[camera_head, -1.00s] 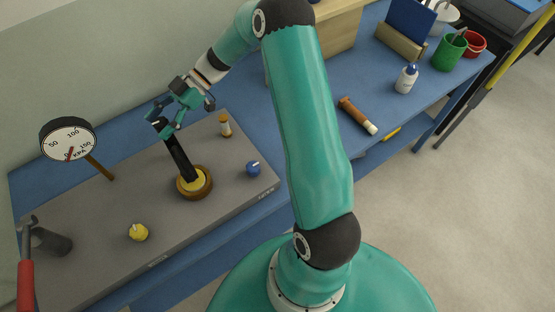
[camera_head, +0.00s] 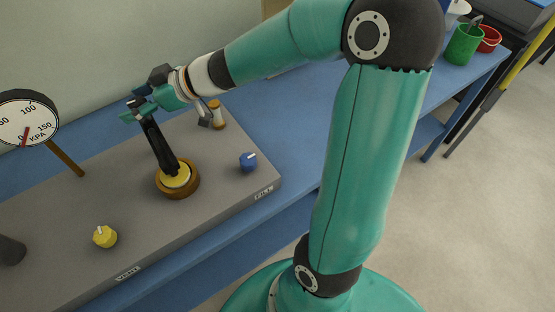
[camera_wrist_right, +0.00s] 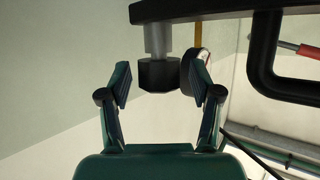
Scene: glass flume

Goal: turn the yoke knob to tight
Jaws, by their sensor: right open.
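The black yoke (camera_head: 160,145) rises at a tilt from a round base with a yellow top and brown rim (camera_head: 179,181) on the grey panel. In the right wrist view, its dark knob (camera_wrist_right: 158,74) sits on a grey stem below a black bar (camera_wrist_right: 205,10). My right gripper (camera_head: 136,110) is at the top of the yoke, and its fingers partly hide it. In the wrist view, my right gripper (camera_wrist_right: 163,78) is open, with one finger on each side of the knob and gaps visible. My left gripper does not show.
A KPA gauge (camera_head: 28,118) stands on a brown post at left. A yellow VENT knob (camera_head: 105,237), a blue FILL knob (camera_head: 248,161) and a small brown-and-white bottle (camera_head: 217,115) are on the panel (camera_head: 70,215). Green (camera_head: 463,45) and red (camera_head: 489,39) buckets stand far right.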

